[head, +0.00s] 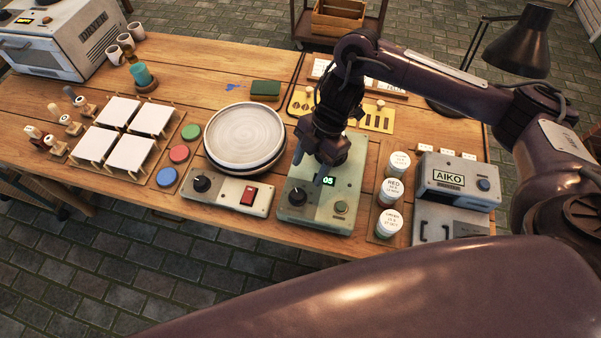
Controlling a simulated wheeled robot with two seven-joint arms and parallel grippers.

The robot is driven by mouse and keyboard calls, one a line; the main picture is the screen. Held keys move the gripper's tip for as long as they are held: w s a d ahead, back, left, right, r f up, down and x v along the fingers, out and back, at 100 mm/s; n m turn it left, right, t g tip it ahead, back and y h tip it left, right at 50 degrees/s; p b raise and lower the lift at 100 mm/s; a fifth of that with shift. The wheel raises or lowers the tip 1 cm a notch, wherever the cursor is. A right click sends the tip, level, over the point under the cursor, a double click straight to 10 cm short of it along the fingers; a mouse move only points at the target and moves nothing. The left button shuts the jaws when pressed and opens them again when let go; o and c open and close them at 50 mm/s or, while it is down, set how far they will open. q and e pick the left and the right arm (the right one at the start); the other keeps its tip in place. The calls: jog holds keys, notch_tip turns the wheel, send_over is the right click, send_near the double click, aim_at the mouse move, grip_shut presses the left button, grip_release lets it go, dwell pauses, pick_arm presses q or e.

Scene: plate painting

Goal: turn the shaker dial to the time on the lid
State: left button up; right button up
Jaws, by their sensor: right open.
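The shaker (321,217) is a pale green-grey box at the front middle of the table. Its black dial (297,197) is at the left, its green display (328,181) reads 05, and a round button (340,207) is at the right. My right gripper (312,170) points down above the back of the shaker, close to the dial, and is open. Whether it touches the dial cannot be told. Jars with white printed lids stand to the right: a top one (399,161), one reading RED (392,187) and a front one (390,221). The lids' small print is too small to read. My left gripper is not in view.
A wheel (244,136) and its control box with a dial and red switch (226,193) stand left of the shaker. A grey AIKO machine (455,180) is at the right.

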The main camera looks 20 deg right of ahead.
aim_at(299, 193)
jog(key=x, duration=0.6)
jog(key=shift+s+a, duration=0.25)
jog(key=shift+s, duration=0.15)
jog(key=shift+a+f, duration=0.1)
jog(key=shift+f, duration=0.4)
jog(key=c, duration=0.9)
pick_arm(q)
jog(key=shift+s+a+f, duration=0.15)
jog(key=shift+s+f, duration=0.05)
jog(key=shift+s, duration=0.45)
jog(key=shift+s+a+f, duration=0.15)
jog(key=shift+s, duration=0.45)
pick_arm(e)
jog(key=shift+c, duration=0.4)
